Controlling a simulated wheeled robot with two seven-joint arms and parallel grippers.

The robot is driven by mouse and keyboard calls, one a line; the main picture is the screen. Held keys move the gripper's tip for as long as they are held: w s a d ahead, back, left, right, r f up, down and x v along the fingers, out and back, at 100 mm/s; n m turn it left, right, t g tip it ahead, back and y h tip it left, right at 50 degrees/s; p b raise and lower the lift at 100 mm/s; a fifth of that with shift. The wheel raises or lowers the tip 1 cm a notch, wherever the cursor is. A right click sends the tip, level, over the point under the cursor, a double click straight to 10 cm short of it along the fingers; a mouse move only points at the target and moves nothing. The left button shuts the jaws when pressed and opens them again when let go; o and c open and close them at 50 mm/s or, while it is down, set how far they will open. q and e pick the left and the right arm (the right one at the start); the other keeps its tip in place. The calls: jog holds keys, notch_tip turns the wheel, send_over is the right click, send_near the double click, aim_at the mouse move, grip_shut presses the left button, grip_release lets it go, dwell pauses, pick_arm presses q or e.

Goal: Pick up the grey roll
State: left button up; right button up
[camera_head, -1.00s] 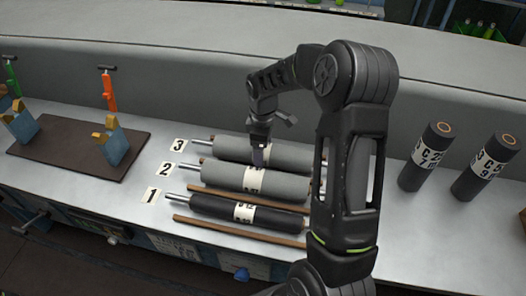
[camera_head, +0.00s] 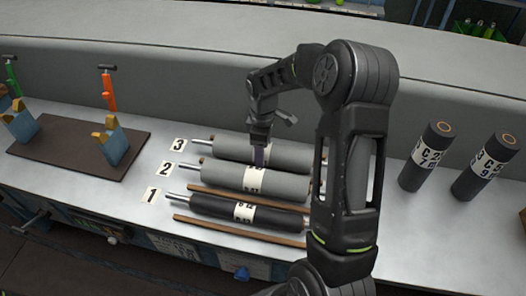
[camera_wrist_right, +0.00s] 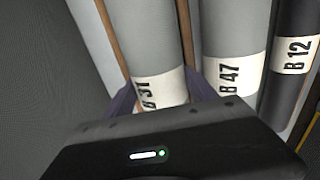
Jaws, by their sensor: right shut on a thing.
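Two grey rolls lie side by side on the bench. The far grey roll (camera_head: 285,152) is beside number 3, and the middle grey roll (camera_head: 285,184) is beside number 2. In the right wrist view the far roll (camera_wrist_right: 146,40) has the label B 31 and the middle roll (camera_wrist_right: 235,25) has the label B 47. My right gripper (camera_head: 261,158) reaches down over the far roll; its purple fingers (camera_wrist_right: 160,98) are on both sides of this roll at its label, shut on it. The roll still appears level among the others. My left gripper is out of view.
A black roll (camera_head: 280,217) labelled B 12 lies nearest, beside number 1. Wooden strips (camera_head: 235,231) run along the rolls. Two dark rolls (camera_head: 427,157) (camera_head: 487,166) stand upright at right. A brown board (camera_head: 75,152) with blue blocks is at left.

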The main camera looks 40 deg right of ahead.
grip_shut()
jog(key=shift+w+r, duration=0.1)
jog(key=shift+r, duration=0.5)
notch_tip(320, 180, up, 9)
jog(key=shift+b, duration=0.55)
dwell(0.4)
